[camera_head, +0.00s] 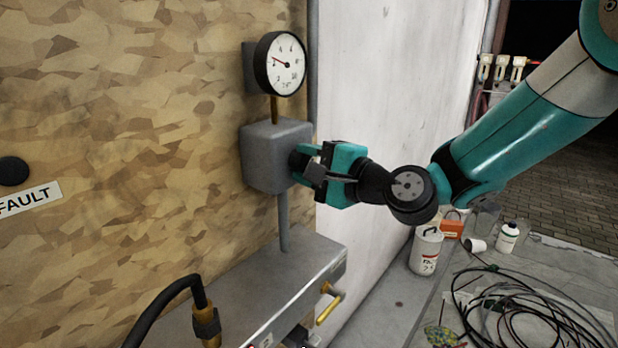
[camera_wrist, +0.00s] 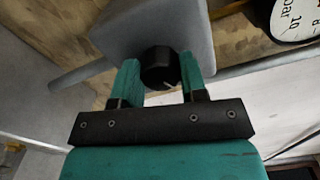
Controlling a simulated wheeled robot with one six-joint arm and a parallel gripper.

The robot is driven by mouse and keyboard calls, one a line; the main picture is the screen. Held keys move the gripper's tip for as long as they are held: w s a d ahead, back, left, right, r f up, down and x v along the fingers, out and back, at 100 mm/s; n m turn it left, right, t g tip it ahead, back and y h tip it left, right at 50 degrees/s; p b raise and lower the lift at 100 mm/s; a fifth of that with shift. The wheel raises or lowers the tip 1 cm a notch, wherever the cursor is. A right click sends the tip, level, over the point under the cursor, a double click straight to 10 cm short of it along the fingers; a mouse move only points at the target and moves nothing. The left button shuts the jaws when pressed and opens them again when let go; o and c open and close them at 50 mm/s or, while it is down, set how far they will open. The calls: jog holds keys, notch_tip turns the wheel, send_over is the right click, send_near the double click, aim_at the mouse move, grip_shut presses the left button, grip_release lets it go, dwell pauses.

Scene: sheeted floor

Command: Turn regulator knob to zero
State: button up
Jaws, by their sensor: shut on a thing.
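The regulator is a grey box (camera_head: 265,158) on the chipboard wall, and it fills the upper middle of the wrist view (camera_wrist: 155,28). Its black round knob (camera_wrist: 160,70) has a pale mark at its lower right. My gripper (camera_wrist: 163,82) has its two teal fingers on either side of the knob, shut on it. In the head view my gripper (camera_head: 310,165) reaches in from the right and partly hides the knob. The round pressure gauge (camera_head: 285,66) stands above the box on a brass stem. Its red needle points to the upper left.
A grey metal box (camera_head: 275,285) with a yellow-handled valve (camera_head: 329,303) is below. A black hose (camera_head: 165,310) rises at lower left. A white canister (camera_head: 426,250), an orange box (camera_head: 452,225) and coiled cables (camera_head: 520,310) lie on the floor at right.

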jog(key=shift+f+n+b, duration=0.2)
jog(key=shift+n+b, duration=3.05)
jog(key=shift+b, duration=0.4)
jog(key=shift+f+n+b, duration=0.15)
jog(key=shift+n+b, duration=3.1)
jog(key=shift+b, duration=0.4)
jog(key=o, duration=0.9)
jog(key=shift+r, duration=0.1)
